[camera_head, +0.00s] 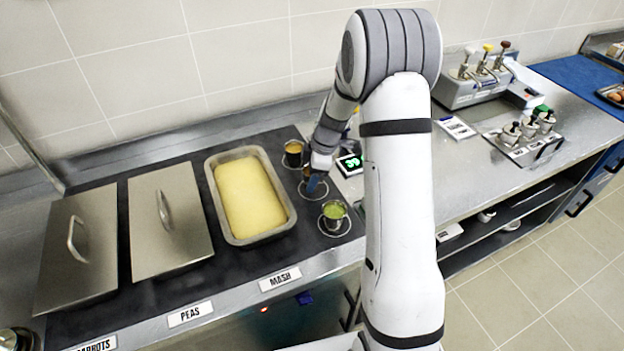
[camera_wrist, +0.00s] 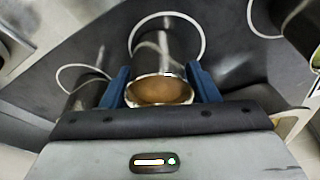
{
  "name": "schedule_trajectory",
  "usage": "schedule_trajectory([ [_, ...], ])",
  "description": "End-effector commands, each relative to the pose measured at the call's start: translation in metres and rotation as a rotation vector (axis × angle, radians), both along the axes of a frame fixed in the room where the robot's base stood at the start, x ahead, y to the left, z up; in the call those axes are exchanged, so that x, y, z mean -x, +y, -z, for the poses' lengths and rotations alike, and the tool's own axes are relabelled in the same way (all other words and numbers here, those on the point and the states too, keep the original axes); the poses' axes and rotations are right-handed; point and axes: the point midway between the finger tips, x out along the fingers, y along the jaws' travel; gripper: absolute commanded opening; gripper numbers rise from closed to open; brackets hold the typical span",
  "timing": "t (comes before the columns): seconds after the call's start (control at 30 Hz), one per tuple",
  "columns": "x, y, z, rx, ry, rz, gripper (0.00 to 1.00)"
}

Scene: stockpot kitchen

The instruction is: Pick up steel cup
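The steel cup (camera_wrist: 158,75), with brown contents, is between the two blue fingers of my gripper (camera_wrist: 160,88) in the wrist view. Its rim comes up close to both fingers; whether they press on it is not clear. A pale ring on the counter shows around the cup's far end. In the head view my gripper (camera_head: 315,184) points down at the middle of three ringed spots, and the cup is mostly hidden by the fingers. I cannot tell whether it still rests on the counter.
A cup with orange-yellow contents (camera_head: 294,153) stands behind my gripper, and one with green contents (camera_head: 334,214) in front. A tray of mash (camera_head: 248,194) and two lidded pans (camera_head: 168,218) lie left. A lit green display (camera_head: 350,163) is close on the right.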

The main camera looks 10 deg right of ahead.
Motion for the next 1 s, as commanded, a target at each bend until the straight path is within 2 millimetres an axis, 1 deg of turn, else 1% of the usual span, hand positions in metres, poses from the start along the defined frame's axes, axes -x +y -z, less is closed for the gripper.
schedule_trajectory([
  [0.03,0.0,0.0,0.0,0.0,0.0,0.0,0.5],
  [0.07,0.0,0.0,0.0,0.0,0.0,0.0,0.48],
  [0.33,0.0,0.0,0.0,0.0,0.0,0.001,0.26],
  [0.57,0.0,-0.001,-0.001,0.0,-0.001,0.001,0.25],
  [0.63,-0.001,-0.001,-0.006,0.0,-0.002,0.001,0.25],
  [0.77,-0.001,-0.001,-0.025,0.0,-0.006,0.001,0.25],
  [1.0,-0.001,-0.001,-0.073,0.0,-0.006,0.002,0.25],
])
